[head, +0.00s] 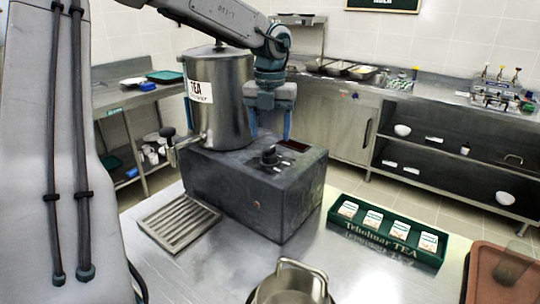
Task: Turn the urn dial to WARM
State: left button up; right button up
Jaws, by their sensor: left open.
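The tea urn (232,105) is a steel cylinder with a TEA label, standing on a dark box-shaped base (285,205). The urn dial (268,157) is a small black knob on top of the base, right of the urn. Its setting marks are too small to read, so I cannot tell where it points. My left gripper (270,132) is open and empty, pointing down. Its fingers appear above and behind the dial in the picture, one in front of the urn's right side. I cannot tell whether they touch anything. My right gripper is not in view.
A slotted drip tray (180,223) lies below the urn tap (170,140). A green tea box (388,232) with several packets stands right of the base. A steel pot (290,285) is at the front, a brown tray (500,275) at the right. Bare steel counter lies between.

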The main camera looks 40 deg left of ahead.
aim_at(270, 148)
pick_arm(q)
notch_tip(270, 148, down, 5)
jog(key=shift+r, duration=0.15)
jog(key=shift+f, duration=0.5)
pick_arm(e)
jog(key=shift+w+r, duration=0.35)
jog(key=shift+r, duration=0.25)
pick_arm(q)
jog(key=c, duration=1)
